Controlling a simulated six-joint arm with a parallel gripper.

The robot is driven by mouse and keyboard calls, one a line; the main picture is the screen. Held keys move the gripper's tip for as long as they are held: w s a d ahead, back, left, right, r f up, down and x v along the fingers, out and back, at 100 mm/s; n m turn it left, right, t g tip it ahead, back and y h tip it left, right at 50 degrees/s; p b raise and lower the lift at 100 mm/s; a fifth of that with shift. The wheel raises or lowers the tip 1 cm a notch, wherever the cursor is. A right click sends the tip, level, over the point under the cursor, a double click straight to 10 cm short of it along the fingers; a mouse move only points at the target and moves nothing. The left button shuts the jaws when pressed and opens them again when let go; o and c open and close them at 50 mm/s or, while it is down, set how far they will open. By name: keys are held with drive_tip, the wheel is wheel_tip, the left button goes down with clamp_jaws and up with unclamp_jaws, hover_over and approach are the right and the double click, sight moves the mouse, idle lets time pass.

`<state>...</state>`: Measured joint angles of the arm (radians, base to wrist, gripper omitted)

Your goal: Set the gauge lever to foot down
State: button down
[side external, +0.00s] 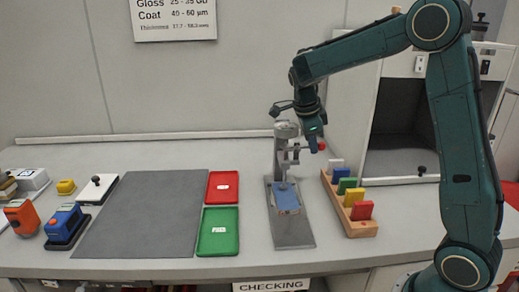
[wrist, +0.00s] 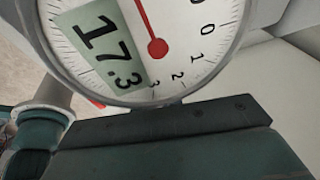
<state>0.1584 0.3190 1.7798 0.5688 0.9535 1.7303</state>
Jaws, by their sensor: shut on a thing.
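The thickness gauge (side external: 280,172) stands upright on its grey base plate (side external: 292,232), with a blue panel (side external: 286,198) lying on the plate. Its round dial fills the top of the wrist view (wrist: 160,85), showing 17.3 and a red needle. My gripper (side external: 313,139) is at the right side of the gauge head, shut on the gauge lever. A red knob (side external: 321,146) shows beside the fingertips. The lever is mostly hidden by my gripper. The gap between the foot and the panel is too small to judge.
A wooden rack (side external: 362,229) with several coloured panels stands close on the right. Red (side external: 222,187) and green (side external: 218,232) trays and a grey mat (side external: 145,215) lie to the left. Blue (side external: 64,222) and orange (side external: 21,217) devices are at the far left.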

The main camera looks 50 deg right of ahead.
drive_tip(key=shift+s+d+f, duration=0.2)
drive_tip(key=shift+s, duration=0.15)
drive_tip(key=c, duration=1.4)
unclamp_jaws()
drive_tip(key=shift+r, duration=0.1)
drive_tip(key=shift+w+a+r, duration=0.1)
drive_tip(key=shift+w+r, duration=0.05)
drive_tip(key=shift+v, duration=6.6)
drive_tip(key=shift+r, duration=0.15)
